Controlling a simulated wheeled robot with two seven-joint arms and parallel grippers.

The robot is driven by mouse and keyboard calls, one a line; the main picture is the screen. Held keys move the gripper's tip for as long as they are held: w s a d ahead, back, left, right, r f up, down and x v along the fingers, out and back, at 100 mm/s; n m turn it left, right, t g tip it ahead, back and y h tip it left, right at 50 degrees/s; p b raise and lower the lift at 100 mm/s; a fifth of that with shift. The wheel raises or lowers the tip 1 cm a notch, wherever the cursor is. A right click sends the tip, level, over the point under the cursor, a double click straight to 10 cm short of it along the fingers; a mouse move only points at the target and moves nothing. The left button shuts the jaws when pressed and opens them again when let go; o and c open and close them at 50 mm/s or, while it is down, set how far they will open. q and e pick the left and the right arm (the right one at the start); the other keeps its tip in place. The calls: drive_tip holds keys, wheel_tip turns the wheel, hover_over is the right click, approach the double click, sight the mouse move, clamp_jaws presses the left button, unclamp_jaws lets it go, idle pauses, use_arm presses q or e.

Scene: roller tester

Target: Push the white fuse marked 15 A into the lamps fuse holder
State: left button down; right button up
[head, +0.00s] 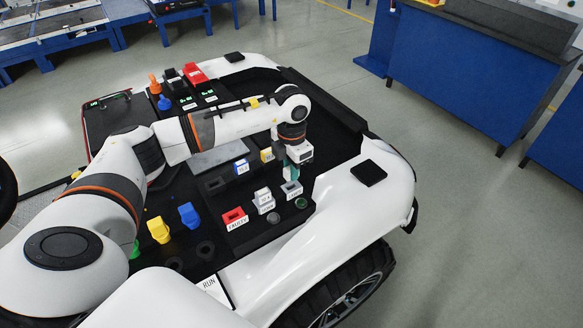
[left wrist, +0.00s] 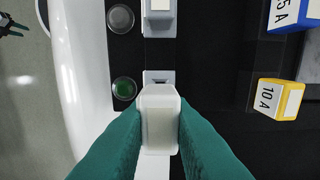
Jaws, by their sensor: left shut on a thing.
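My left gripper (head: 291,174) is shut on a white fuse (left wrist: 160,118), with its teal fingers on both sides of it in the left wrist view. The marking on this fuse is not readable. A grey fuse holder (left wrist: 158,77) shows just beyond the fuse, partly hidden by it. In the head view this holder (head: 291,189) is right below the fingertips, with a white label on its front. I cannot tell whether the fuse touches the holder or is a little above it.
A neighbouring holder (head: 264,200) carries a pale fuse, and a red block (head: 235,217) stands left of it. A blue fuse (head: 241,167) and a yellow 10 A fuse (left wrist: 278,98) stand behind. A green lamp (left wrist: 124,88) sits beside the holder.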

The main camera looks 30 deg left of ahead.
use_arm(q)
drive_tip(key=shift+f, duration=0.15)
drive_tip(key=shift+f, duration=0.15)
drive_tip(key=shift+f+b, duration=1.45)
drive_tip(key=shift+f, duration=0.2)
drive_tip(key=c, duration=1.2)
unclamp_jaws()
drive_tip(key=shift+r, duration=0.1)
drive_tip(key=shift+c, duration=0.2)
wheel_tip(320, 180, up, 12)
drive_tip(key=shift+r+b, duration=0.1)
drive_tip(key=shift+b, duration=0.5)
